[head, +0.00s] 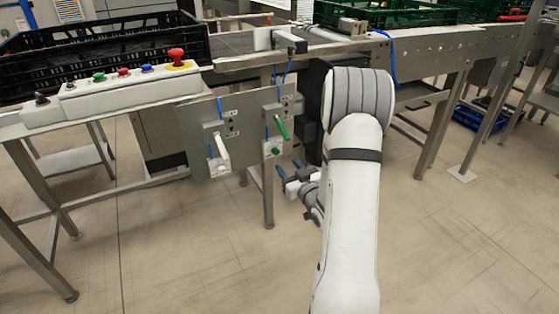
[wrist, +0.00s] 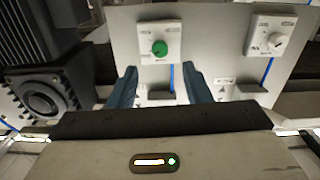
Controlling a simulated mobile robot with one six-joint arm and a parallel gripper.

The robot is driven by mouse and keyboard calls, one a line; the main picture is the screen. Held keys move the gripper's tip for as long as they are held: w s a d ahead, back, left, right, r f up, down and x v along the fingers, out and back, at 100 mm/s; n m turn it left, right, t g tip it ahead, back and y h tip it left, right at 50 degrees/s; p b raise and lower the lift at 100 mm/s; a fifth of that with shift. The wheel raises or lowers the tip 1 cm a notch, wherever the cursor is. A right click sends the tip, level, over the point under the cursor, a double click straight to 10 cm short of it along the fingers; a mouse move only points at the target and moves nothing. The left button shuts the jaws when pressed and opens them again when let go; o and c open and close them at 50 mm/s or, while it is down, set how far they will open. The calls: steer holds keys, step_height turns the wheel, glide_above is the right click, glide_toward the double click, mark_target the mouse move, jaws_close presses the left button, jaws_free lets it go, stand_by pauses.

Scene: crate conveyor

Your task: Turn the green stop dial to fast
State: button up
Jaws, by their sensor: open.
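The green stop dial (wrist: 160,48) is a round knob on a small pale plate in the wrist view. Its pointer setting and the plate's lettering are too small to read. In the head view the green dial (head: 275,152) sits low on the right unit of the grey panel, below a green handle (head: 281,127). My gripper (head: 291,172) is just right of and below the dial there. In the wrist view my gripper (wrist: 160,88) is open and empty, its blue fingers apart, with the dial beyond and between their tips. I see no contact.
A white dial (wrist: 275,41) is on the neighbouring plate. A white handle (head: 222,150) and blue cables hang on the panel (head: 250,106). A dark motor (wrist: 50,92) is beside the panel. A button console (head: 125,92) and black crate (head: 105,48) stand left. The floor in front is clear.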

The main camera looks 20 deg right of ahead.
mark_target(277, 153)
steer(key=w+b, duration=0.1)
steer(key=w, duration=0.5)
steer(key=shift+w+a, duration=0.1)
steer(key=shift+w, duration=0.3)
steer(key=shift+c, duration=0.5)
